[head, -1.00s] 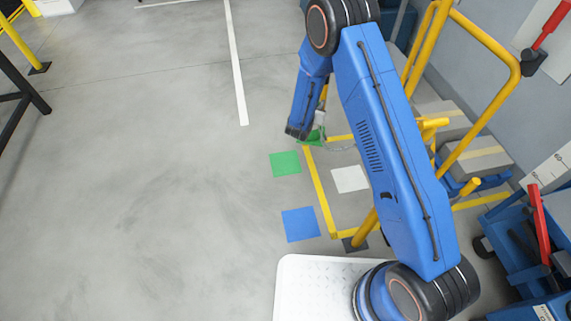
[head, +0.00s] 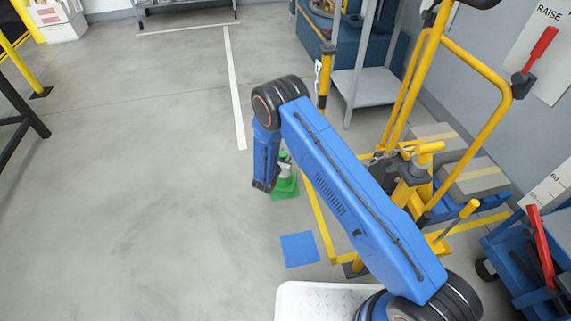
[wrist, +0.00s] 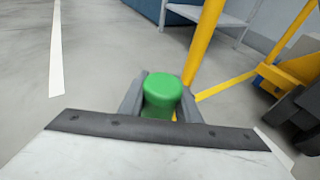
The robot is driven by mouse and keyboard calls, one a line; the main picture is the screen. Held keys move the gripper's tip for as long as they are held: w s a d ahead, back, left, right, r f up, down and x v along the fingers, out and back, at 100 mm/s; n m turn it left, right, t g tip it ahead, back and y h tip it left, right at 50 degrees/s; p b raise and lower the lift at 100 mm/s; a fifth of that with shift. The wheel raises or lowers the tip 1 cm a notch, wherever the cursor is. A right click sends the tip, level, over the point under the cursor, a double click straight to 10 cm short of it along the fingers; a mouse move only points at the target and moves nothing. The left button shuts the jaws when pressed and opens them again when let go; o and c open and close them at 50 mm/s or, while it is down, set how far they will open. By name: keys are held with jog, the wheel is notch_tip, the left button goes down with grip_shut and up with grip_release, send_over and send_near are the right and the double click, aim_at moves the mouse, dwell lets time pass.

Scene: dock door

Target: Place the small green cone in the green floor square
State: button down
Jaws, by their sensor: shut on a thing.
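The small green cone (wrist: 162,92) stands between the two grey fingers of my gripper (wrist: 160,103) in the wrist view, and the fingers are shut on it. The near part of the square is bare. The cone's base is partly hidden, and I cannot tell whether it touches the floor.
A blue floor square (head: 300,249) lies nearer to me. A yellow post (head: 325,75) stands beyond the cone, and a yellow-railed trolley (head: 425,148) with boxes stands at the right. A grey shelf (head: 365,88) is behind.

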jog(key=shift+f, duration=2.3)
jog(key=c, duration=1.3)
grip_release()
jog(key=shift+c, duration=0.2)
jog(key=shift+s+r, duration=0.2)
jog(key=shift+s, duration=0.05)
jog(key=v, duration=1.1)
jog(key=shift+s, duration=0.25)
